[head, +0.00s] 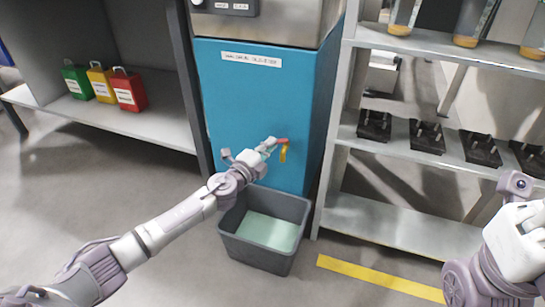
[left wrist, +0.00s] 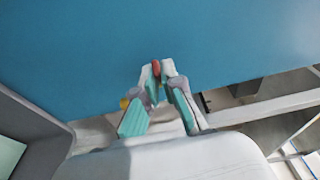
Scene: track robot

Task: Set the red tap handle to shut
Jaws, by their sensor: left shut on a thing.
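The red tap handle (head: 282,141) is on the front of the blue cabinet (head: 255,105), above a yellow tap part (head: 283,154) that hangs down. My left gripper (head: 270,144) is at the handle, its fingers shut on it. In the left wrist view the red handle (left wrist: 156,68) shows as a small red piece between the fingertips of the left gripper (left wrist: 161,70). A bit of yellow (left wrist: 125,103) shows beside the left finger. The fingers hide most of the handle, so its exact angle is unclear. My right arm is at the right edge; its fingertips are not visible.
A grey bin (head: 235,245) with pale green liquid (head: 268,231) stands below the tap. A shelf (head: 400,220) with black holders (head: 427,136) is at the right. Yellow tape (head: 380,279) marks the floor.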

